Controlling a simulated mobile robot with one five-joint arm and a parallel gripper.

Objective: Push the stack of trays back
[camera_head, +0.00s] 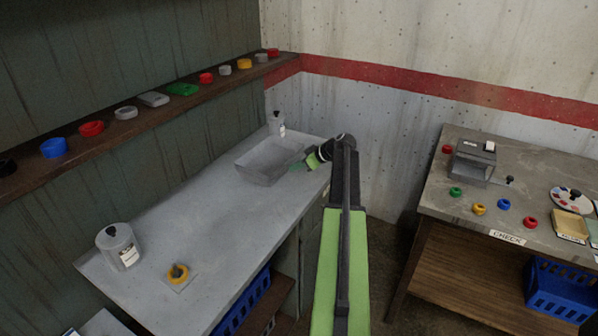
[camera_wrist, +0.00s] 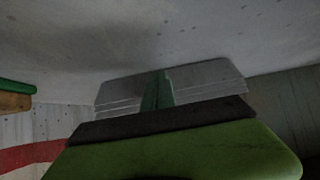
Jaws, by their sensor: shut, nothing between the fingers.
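The stack of grey trays (camera_head: 258,173) sits on the grey worktop near its far end, close to the wall. In the wrist view the stack (camera_wrist: 215,82) shows thin layered edges just beyond my fingers. My gripper (camera_head: 297,166) is shut and empty, low at the right side of the stack. In the wrist view its green fingers (camera_wrist: 158,92) overlap the near face of the stack. I cannot tell whether they touch it.
A white bottle (camera_head: 277,123) stands just behind the stack. The worktop's middle is clear. A shelf (camera_head: 140,122) with small items runs above; another table (camera_head: 530,180) stands right.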

